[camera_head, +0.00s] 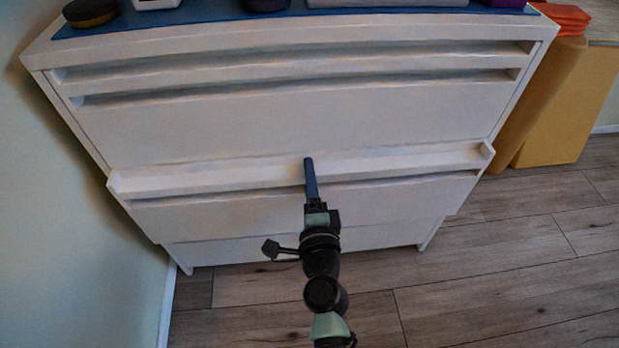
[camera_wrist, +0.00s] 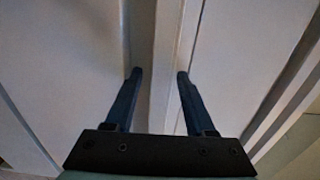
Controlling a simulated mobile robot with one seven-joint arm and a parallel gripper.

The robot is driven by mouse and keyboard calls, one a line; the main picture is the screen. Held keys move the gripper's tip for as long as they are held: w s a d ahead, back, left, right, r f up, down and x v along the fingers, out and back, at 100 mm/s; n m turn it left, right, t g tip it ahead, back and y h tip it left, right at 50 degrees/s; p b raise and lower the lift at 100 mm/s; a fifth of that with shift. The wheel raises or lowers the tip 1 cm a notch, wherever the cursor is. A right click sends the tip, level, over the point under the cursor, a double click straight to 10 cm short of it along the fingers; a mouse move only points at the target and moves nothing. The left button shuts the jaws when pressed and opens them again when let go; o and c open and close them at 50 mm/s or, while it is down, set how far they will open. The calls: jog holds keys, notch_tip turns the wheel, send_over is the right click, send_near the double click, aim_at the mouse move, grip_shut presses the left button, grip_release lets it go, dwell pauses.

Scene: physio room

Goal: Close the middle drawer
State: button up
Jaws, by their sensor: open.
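The white chest of drawers (camera_head: 300,115) fills the upper part of the head view. Its middle drawer (camera_head: 415,198) sticks out a little past the fronts above and below, with its top edge and side corners showing. My gripper (camera_head: 309,163) reaches over the drawer near the middle of its width, its blue fingers overlapping the top edge. In the wrist view my gripper (camera_wrist: 159,74) is open, two blue fingers apart with nothing held. A white ledge of the drawer (camera_wrist: 165,50) runs between and beyond the fingertips; I cannot tell whether they touch it.
The top drawer (camera_head: 300,120) and the bottom front (camera_head: 290,248) look flush. A blue mat (camera_head: 215,14) with several items lies on top. Yellow blocks (camera_head: 560,100) stand to the right, and a wall (camera_head: 70,190) is close on the left. Wooden floor (camera_head: 500,270) is clear in front.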

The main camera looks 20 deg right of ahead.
grip_shut()
jog(key=shift+s+f, duration=0.1)
jog(key=shift+f, duration=0.15)
dwell(1.0)
